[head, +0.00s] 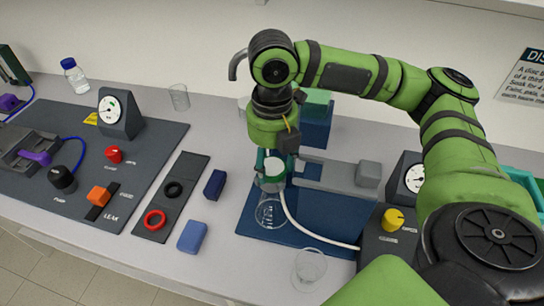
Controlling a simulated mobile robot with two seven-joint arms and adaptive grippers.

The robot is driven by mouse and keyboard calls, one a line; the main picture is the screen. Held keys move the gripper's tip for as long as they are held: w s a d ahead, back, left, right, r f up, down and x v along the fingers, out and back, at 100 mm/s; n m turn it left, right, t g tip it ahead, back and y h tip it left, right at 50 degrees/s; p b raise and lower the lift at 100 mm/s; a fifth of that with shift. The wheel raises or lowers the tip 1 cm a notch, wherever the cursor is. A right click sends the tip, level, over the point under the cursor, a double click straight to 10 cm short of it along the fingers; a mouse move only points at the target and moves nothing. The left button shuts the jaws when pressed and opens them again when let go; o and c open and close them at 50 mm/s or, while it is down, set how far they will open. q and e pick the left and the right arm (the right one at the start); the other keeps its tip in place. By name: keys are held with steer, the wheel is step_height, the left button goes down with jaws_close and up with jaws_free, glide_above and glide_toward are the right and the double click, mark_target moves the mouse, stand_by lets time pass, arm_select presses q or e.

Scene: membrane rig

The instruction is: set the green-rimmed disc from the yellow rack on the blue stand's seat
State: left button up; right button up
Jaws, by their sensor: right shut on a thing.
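My right gripper (274,163) points down over the flask (270,208) on the blue base (255,227). It is shut on a white disc (274,172), held at the flask's top. Green shows around the disc, but I cannot clearly separate rim from fingers. The gripper hides the seat, so I cannot tell whether the disc touches it. A dark blue block with a green top (316,112) stands behind the gripper; part is hidden. I cannot make out a yellow rack. My left gripper is not in view.
A white hose (310,235) runs right from the flask. A grey block (368,175) and a yellow knob (393,218) lie right of it. An empty beaker (309,268) stands in front. A panel with a red ring (154,220) and blue blocks (192,236) lie left.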

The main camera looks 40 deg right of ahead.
steer(key=shift+f, duration=0.2)
stand_by(0.6)
steer(key=o, duration=1.1)
steer(key=shift+o, duration=0.2)
step_height(320, 180, up, 12)
